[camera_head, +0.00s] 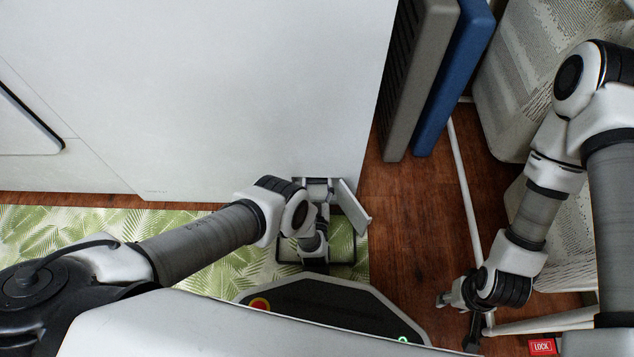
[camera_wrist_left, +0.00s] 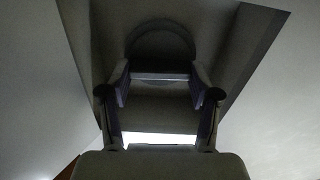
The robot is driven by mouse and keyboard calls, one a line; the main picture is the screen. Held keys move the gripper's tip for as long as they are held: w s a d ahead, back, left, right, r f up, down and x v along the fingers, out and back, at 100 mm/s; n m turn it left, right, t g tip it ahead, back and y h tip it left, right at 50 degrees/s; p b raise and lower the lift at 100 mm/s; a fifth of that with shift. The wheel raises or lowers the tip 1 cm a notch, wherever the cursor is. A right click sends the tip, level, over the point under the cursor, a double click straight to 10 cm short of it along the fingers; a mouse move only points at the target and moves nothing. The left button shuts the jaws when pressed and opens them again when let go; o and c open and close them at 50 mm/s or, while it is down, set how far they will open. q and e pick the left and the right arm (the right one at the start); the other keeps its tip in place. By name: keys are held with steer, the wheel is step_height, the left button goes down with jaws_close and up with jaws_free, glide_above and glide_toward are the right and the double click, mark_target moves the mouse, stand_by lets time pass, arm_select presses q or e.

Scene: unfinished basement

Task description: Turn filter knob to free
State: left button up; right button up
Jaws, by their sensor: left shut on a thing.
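The filter knob (camera_wrist_left: 162,42) is a dark round shape inside a shadowed recess (camera_wrist_left: 90,38) in the left wrist view. A bar of the knob (camera_wrist_left: 160,77) crosses between the fingers of my left gripper (camera_wrist_left: 158,92), which is shut on it. In the head view my left gripper (camera_head: 318,196) reaches into the low opening of the white machine (camera_head: 230,90), and the knob is hidden there. The opening's small flap (camera_head: 353,207) stands open to the right. The knob's markings cannot be read. My right gripper (camera_head: 457,318) is empty and open, low at the right.
A leaf-patterned mat (camera_head: 215,242) lies before the machine on a wooden floor (camera_head: 405,215). Grey (camera_head: 418,75) and blue (camera_head: 453,80) panels stand right of the machine. A white rack pole (camera_head: 464,185) and a pale basket (camera_head: 510,75) are near my right arm.

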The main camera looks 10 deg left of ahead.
arm_select(q)
steer(key=n, duration=0.4)
steer(key=shift+a+n, duration=0.1)
steer(key=shift+n, duration=0.2)
steer(key=n, duration=0.4)
steer(key=shift+a+p, duration=0.1)
steer(key=shift+p, duration=0.2)
steer(key=n, duration=0.5)
steer(key=shift+f, duration=0.1)
steer(key=shift+n, duration=1.8)
steer(key=shift+f, duration=0.1)
steer(key=o, duration=0.9)
